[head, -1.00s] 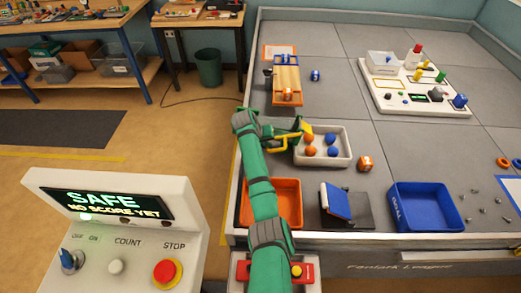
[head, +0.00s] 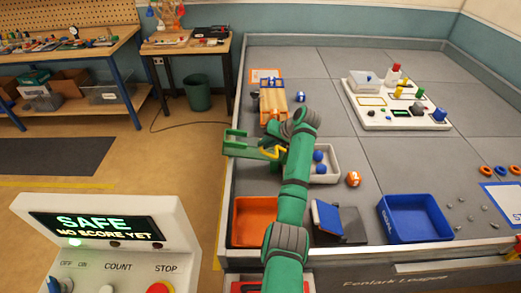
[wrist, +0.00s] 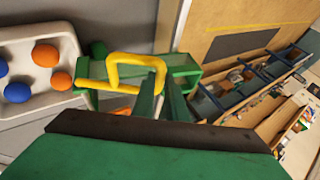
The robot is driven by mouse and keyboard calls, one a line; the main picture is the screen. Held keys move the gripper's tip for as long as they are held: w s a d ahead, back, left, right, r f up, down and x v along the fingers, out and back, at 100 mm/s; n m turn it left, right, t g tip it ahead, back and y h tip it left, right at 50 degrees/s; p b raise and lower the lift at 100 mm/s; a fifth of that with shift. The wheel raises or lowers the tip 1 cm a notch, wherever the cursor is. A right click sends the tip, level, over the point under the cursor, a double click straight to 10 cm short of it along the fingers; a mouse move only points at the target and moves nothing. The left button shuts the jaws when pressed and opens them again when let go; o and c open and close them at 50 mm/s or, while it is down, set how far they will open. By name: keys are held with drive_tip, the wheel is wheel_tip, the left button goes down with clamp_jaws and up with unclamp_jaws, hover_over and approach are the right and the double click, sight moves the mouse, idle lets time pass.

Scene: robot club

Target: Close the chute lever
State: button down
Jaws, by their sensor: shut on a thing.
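My gripper (head: 266,151) is over the field's left edge, pointing left. In the wrist view its green fingers (wrist: 165,92) are closed on one leg of a yellow loop handle (wrist: 122,58). The yellow handle also shows in the head view (head: 272,153). A green channel-shaped part (head: 240,142) lies beside the handle; it also shows in the wrist view (wrist: 185,72). I cannot tell whether handle and part are joined. A wooden ramp (head: 274,101) with orange and blue ends stands behind; no lever can be clearly made out on it. My arm hides the ramp's near right corner.
A white tray (head: 332,172) with balls is partly behind my arm. An orange bin (head: 252,222), a blue bin (head: 415,218) and a tilted blue panel (head: 327,217) stand along the front. Free floor lies left of the field.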

drive_tip(key=shift+s+d+r+m+y, duration=0.1)
drive_tip(key=shift+d+r+m+y, duration=0.05)
drive_tip(key=shift+d+r+y, duration=0.4)
drive_tip(key=shift+s+d+r+m+y, duration=0.15)
drive_tip(key=shift+d+r+y, duration=0.2)
drive_tip(key=shift+d+y, duration=0.4)
drive_tip(key=shift+w, duration=0.15)
drive_tip(key=c, duration=1.8)
unclamp_jaws()
drive_tip(key=shift+d+r, duration=0.1)
drive_tip(key=shift+r, duration=0.05)
drive_tip(key=shift+o, duration=0.2)
drive_tip(key=shift+r, duration=0.1)
drive_tip(key=v, duration=1)
drive_tip(key=shift+d, duration=0.3)
